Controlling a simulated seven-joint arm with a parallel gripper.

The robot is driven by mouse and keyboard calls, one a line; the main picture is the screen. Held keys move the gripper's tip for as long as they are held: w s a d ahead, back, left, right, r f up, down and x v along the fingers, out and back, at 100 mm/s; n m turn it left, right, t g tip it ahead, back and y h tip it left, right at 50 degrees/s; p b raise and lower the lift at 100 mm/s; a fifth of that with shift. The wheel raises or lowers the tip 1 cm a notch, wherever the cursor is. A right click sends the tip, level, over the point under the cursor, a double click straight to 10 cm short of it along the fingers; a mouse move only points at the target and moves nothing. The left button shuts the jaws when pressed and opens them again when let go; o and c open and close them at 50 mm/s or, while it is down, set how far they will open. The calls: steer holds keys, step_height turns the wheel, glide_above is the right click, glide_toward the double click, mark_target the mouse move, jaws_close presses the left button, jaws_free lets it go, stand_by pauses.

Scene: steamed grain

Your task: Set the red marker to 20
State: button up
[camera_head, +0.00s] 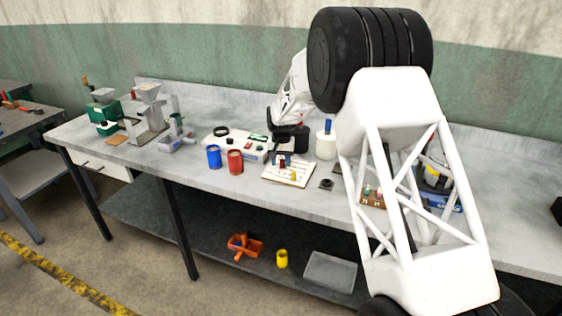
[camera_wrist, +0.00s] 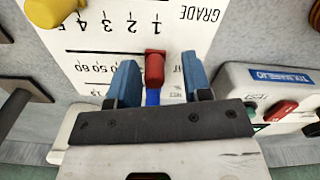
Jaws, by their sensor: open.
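The white scale board (camera_head: 286,178) lies on the bench. In the wrist view the board (camera_wrist: 95,45) appears upside down, with "GRADE", a row of small numbers and a lower row where 50 and 60 can be read. The red marker (camera_wrist: 154,68) stands on the board between the two blue fingers of my gripper (camera_wrist: 161,80), apart from both. A blue piece (camera_wrist: 153,97) shows just below it, also between the fingers. My gripper is open. The figures around the red marker and the 20 are hidden by the fingers and marker.
A yellow piece (camera_wrist: 52,10) stands at the board's other side. A white device (camera_wrist: 275,92) with a red button is close right of the fingers in the wrist view. Red (camera_head: 235,162) and blue (camera_head: 214,156) cups stand left of the board. A small dark object (camera_head: 326,184) lies to its right.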

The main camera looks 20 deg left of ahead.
steer(key=shift+r, duration=0.1)
steer(key=shift+r, duration=3.8)
